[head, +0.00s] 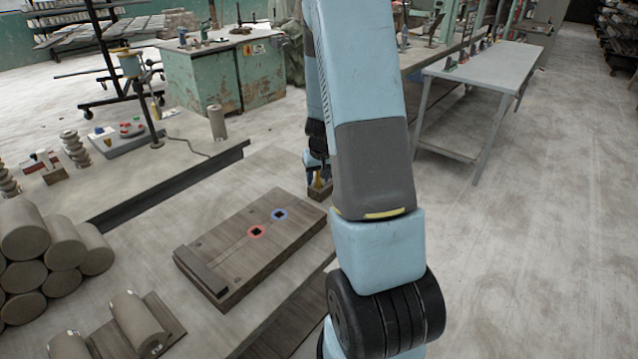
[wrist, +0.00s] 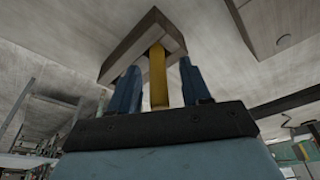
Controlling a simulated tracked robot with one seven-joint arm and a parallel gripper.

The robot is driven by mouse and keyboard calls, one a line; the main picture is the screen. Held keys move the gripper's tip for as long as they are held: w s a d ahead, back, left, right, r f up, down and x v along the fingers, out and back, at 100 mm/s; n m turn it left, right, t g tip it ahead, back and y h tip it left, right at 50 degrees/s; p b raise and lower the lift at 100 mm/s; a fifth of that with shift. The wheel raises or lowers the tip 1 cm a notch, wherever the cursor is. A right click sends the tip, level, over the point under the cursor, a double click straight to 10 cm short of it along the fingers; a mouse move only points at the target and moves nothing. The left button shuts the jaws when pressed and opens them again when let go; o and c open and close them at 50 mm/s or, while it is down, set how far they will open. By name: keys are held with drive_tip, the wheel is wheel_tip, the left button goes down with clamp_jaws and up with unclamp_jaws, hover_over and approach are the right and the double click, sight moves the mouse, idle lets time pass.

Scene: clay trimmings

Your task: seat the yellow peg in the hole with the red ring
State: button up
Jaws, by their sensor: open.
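In the wrist view the yellow peg (wrist: 158,78) stands with one end at a small wooden block (wrist: 143,40). My gripper (wrist: 158,84) has its two blue fingers on either side of the peg, with gaps showing. In the head view my gripper (head: 317,176) is low by the small wooden block (head: 321,190), partly hidden by my arm; the peg is hard to make out there. The hole with the red ring (head: 257,231) is a dark square opening in a wooden board (head: 225,262). It looks empty.
A hole with a blue ring (head: 280,214) lies farther back on the same board. A raised bar (head: 200,270) runs along the board's near left end. Clay cylinders (head: 25,230) are stacked at the left. A dark rail (head: 170,188) crosses behind the board.

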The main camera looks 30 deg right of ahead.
clamp_jaws()
idle(0.4)
drive_tip(key=shift+r, duration=0.1)
